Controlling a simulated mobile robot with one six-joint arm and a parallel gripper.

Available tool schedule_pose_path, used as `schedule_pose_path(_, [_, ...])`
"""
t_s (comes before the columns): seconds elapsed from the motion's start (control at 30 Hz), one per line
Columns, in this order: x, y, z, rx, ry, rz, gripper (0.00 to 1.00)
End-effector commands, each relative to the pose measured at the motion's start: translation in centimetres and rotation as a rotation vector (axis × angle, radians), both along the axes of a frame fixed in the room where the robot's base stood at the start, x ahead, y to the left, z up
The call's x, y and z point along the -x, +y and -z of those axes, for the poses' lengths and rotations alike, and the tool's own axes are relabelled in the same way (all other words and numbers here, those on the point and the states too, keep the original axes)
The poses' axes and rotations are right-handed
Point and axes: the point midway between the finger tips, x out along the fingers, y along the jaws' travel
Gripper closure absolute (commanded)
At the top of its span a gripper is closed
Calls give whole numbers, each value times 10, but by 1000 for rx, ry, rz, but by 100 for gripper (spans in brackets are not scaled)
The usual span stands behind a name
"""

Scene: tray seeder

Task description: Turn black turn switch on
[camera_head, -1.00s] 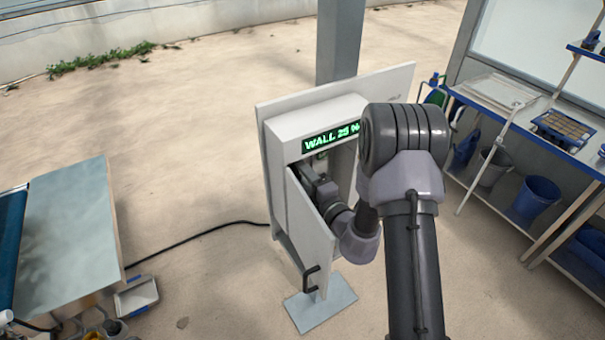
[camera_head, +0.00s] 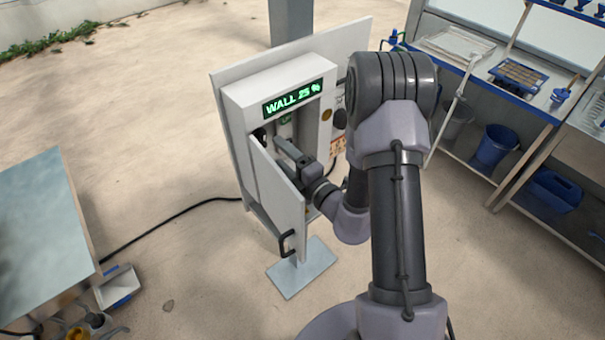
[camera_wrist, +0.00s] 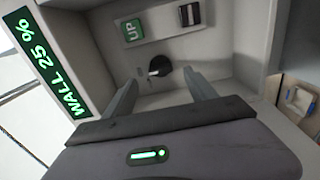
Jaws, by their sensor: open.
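The black turn switch (camera_wrist: 161,67) shows in the wrist view on the back wall inside a grey control box (camera_head: 238,97), with a small light-coloured lever at its left. My gripper (camera_wrist: 161,83) is open, with one finger on each side of the switch in the picture. I cannot tell how far the fingertips are from it, and nothing is held. In the head view my gripper (camera_head: 287,152) reaches into the open box, beside its door. The switch cannot be made out surely there.
The box door (camera_head: 278,195) stands open at the left of my arm, with a black handle (camera_head: 286,243). A green UP button (camera_wrist: 132,30) and a black-and-white part (camera_wrist: 189,13) sit near the switch. The display (camera_head: 292,97) reads WALL 25 %. A shelf bench is at right.

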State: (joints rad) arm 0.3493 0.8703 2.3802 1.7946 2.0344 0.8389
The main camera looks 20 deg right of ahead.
Motion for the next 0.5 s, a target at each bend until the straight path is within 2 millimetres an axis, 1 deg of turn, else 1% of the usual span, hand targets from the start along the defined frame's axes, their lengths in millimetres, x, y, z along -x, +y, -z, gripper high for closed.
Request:
schedule_pose_path(0.03, [15, -7, 3, -2, 3, 6, 35])
schedule_pose_path(0.1, [38, -15, 4, -2, 4, 7, 35])
schedule_pose_path(0.23, [74, -27, -1, -4, 4, 9, 35])
schedule_pose_path(0.3, [86, -30, -6, -4, 8, 6, 35])
schedule_pose_path(0.4, [96, -33, -5, -2, 4, 3, 35])
schedule_pose_path(0.5, [101, -33, -3, -2, 2, 2, 35])
